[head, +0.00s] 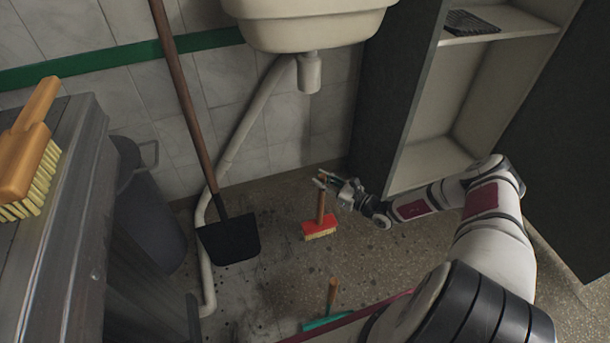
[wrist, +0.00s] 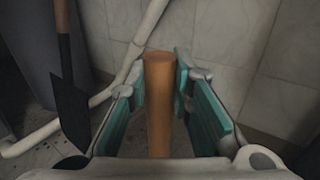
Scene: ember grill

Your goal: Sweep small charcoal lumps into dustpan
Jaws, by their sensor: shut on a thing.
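A small brush with a red head and pale yellow bristles (head: 319,230) stands upright on the floor under the sink. My gripper (head: 324,181) is shut on its wooden handle, near the top. In the wrist view the handle (wrist: 159,105) rises between the teal finger pads; the brush head is hidden there. Small dark specks, perhaps charcoal lumps, lie on the floor (head: 262,300) left of and in front of the brush. A teal tool with a wooden handle (head: 332,292) lies at the bottom of the head view, partly cut off; I cannot tell whether it is the dustpan.
A black long-handled shovel (head: 229,240) leans at the wall beside a white pipe (head: 251,120). A grey bin (head: 150,215) stands at left. Another brush (head: 28,155) lies on the metal counter (head: 75,180). An open cabinet (head: 425,165) stands right of my gripper.

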